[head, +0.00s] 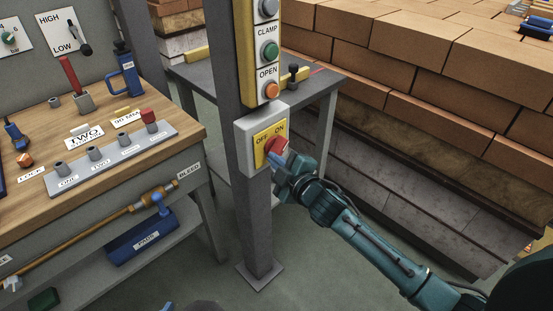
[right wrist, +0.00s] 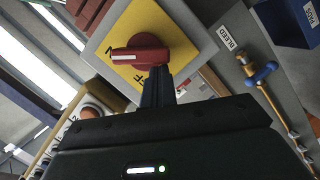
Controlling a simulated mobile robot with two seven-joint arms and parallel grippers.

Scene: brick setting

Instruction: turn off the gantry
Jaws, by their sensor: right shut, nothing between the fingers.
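A red rotary knob (head: 276,146) sits on a yellow plate (head: 262,140) lettered OFF and ON, on a grey box on the post. In the right wrist view the knob (right wrist: 145,52) has a white mark at its left end, near part of the lettering. Whether it points fully at ON is unclear. My right gripper (head: 281,162) is just below and right of the knob. Its fingers (right wrist: 160,78) are shut and empty, their tips close to the knob's lower side; contact cannot be told.
Above the switch is a yellow button panel (head: 262,60) with CLAMP and OPEN buttons. A wooden workbench (head: 30,205) with labelled sockets and tools stands left. A grey table (head: 325,88) is behind the post. A brick stack (head: 430,65) fills the right.

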